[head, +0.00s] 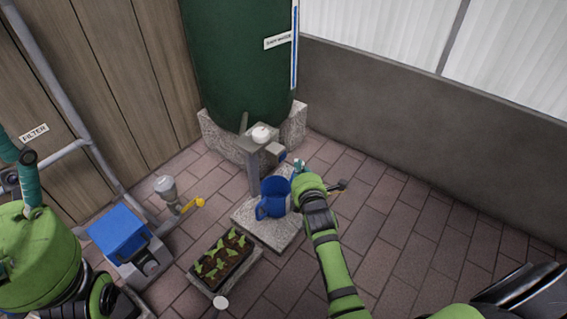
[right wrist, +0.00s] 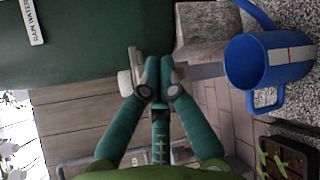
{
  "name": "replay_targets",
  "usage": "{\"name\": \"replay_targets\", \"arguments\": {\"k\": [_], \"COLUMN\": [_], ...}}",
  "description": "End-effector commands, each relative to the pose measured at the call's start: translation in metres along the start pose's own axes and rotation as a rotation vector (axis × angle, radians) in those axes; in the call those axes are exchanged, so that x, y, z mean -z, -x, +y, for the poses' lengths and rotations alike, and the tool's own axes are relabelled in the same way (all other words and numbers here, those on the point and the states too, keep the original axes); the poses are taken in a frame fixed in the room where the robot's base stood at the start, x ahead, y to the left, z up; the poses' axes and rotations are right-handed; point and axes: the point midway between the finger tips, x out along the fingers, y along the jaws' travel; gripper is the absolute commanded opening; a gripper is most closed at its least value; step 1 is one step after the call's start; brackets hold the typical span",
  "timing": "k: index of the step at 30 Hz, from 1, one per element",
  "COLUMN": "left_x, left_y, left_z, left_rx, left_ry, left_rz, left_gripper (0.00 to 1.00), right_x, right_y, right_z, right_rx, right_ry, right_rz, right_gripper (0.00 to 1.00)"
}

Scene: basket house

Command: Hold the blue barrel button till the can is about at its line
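The barrel is a large green tank (head: 240,60) at the back, with a label and a blue strip. A grey post (head: 254,172) in front of it carries a white round button (head: 261,134); it also shows in the right wrist view (right wrist: 126,82). The blue can (head: 273,197) stands below and right of the post, with a white strip and red line (right wrist: 291,55) on its side. Its water level cannot be told. My right gripper (head: 299,167) has its fingers together (right wrist: 160,75), close to the button; contact is unclear. My left gripper (head: 27,172) is partly visible at the left.
The can stands on a stone slab (head: 285,232). A seedling tray (head: 222,262) is in front. A blue-topped box (head: 118,232) and a grey pipe with a yellow handle (head: 199,202) are left.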

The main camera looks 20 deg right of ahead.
Motion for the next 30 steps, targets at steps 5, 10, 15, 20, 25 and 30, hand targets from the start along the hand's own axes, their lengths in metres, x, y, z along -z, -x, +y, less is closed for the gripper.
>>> {"name": "replay_targets", "arguments": {"k": [5,10,15,20,25,30], "left_x": [0.001,0.001,0.001,0.001,0.001,0.002], "left_y": [-0.002,-0.004,-0.005,-0.005,-0.005,-0.005], "left_z": [0.001,0.001,0.001,0.001,0.001,0.001], "left_rx": [-0.007,-0.009,-0.010,-0.010,-0.010,-0.010], "left_ry": [-0.002,-0.003,-0.003,-0.003,-0.003,-0.003], "left_rz": [0.018,0.023,0.024,0.024,0.024,0.025], "left_gripper": [0.73,0.73,0.73,0.73,0.73,0.73], "right_x": [0.009,0.012,0.012,0.012,0.012,0.012], "right_y": [-0.012,-0.017,-0.017,-0.017,-0.017,-0.017], "right_z": [0.008,0.012,0.012,0.012,0.012,0.012], "right_rx": [0.000,0.001,0.001,0.001,0.001,0.001], "right_ry": [0.000,0.001,0.001,0.001,0.001,0.001], "right_rz": [0.000,0.000,0.000,0.000,0.000,0.000], "right_gripper": [0.00,0.00,0.00,0.00,0.00,0.00]}}
